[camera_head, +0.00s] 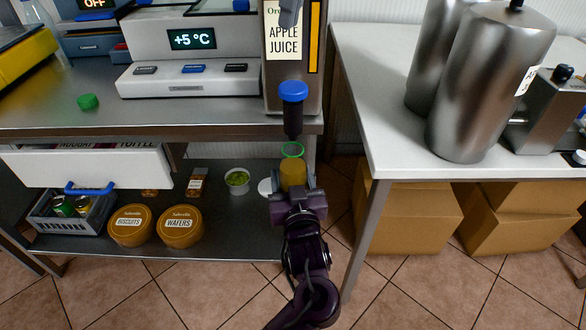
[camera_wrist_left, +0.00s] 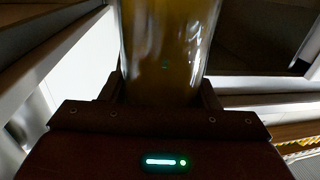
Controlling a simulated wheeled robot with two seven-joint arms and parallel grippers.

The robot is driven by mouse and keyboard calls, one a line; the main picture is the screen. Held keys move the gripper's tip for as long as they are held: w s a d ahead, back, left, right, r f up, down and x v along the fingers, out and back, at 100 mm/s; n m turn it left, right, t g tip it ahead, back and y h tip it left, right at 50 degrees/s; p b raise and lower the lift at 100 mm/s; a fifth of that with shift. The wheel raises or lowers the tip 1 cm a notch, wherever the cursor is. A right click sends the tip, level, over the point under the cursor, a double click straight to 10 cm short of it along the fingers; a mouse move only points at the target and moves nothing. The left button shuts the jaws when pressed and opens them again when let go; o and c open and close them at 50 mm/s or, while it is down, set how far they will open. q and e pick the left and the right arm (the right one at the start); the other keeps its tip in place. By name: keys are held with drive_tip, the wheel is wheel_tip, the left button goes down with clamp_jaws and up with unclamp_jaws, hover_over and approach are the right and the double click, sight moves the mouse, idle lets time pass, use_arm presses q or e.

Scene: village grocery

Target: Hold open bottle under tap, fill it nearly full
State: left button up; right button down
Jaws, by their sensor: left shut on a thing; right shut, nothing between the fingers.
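The open bottle (camera_head: 292,173) has a green rim and holds yellow-brown juice. It stands below the dark tap (camera_head: 293,122) with a blue top, its mouth just under the spout in the head view. No stream can be made out; the exact level is unclear. My left gripper (camera_head: 292,186) is shut around the bottle, which also fills the middle of the left wrist view (camera_wrist_left: 170,50) with amber. The grey shut fingertips of my right gripper (camera_head: 289,16) show at the top edge, above the blue tap top, apart from it and empty.
The tap is on the apple juice dispenser (camera_head: 312,85). A green cap (camera_head: 88,101) lies on the steel counter (camera_head: 40,110). Tins and a grey crate (camera_head: 88,222) stand on the shelf below. A white table (camera_head: 380,110) with metal canisters (camera_head: 490,85) is on the right.

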use_arm(q)
drive_tip(key=shift+f, duration=0.15)
drive_tip(key=shift+f+b, duration=0.3)
drive_tip(key=shift+f, duration=0.25)
drive_tip(key=shift+s+r+p, duration=0.1)
drive_tip(key=shift+s+p, duration=0.4)
drive_tip(key=s+p, duration=0.4)
drive_tip(key=s, duration=0.5)
drive_tip(key=shift+p, duration=0.35)
idle(0.4)
